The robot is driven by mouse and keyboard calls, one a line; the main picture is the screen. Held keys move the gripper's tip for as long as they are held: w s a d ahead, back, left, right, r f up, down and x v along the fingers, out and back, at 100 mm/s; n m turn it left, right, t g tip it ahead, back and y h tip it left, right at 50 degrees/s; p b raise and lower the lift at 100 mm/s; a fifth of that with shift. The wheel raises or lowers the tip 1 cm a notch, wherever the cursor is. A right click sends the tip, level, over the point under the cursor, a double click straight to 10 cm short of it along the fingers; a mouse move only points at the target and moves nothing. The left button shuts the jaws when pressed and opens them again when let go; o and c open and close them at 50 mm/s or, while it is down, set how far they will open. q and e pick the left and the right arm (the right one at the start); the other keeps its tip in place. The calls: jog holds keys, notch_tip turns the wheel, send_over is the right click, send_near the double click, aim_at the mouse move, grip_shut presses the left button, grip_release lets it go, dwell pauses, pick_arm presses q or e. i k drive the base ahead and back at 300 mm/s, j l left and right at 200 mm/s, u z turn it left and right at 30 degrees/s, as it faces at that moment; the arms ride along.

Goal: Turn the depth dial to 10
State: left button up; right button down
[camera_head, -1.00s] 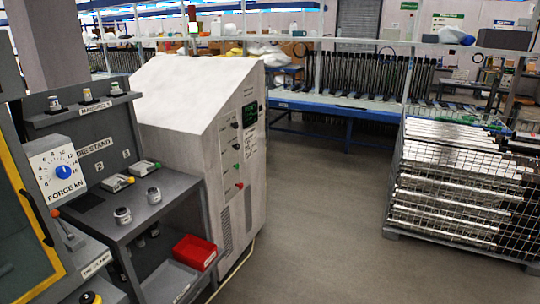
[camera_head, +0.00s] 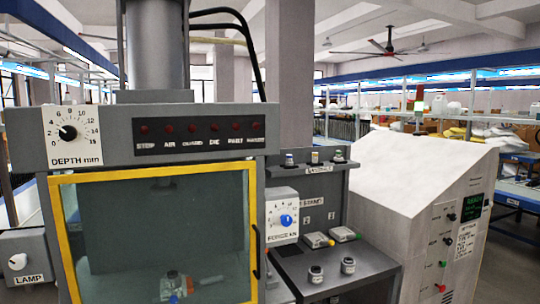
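The depth dial (camera_head: 68,132) is a black knob on a white plate labelled DEPTH mm, at the upper left of the press front. Neither of my grippers shows in the head view.
The press has a yellow-framed guard window (camera_head: 150,176), closed, below a row of dark red lamps (camera_head: 199,127). A LAMP knob (camera_head: 18,262) is at the lower left. The FORCE kN dial (camera_head: 286,220), blue, is right of the window. A die stand (camera_head: 330,262) and white cabinet (camera_head: 425,170) stand further right.

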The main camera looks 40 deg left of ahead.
aim_at(69, 133)
jog(key=u, duration=2.5)
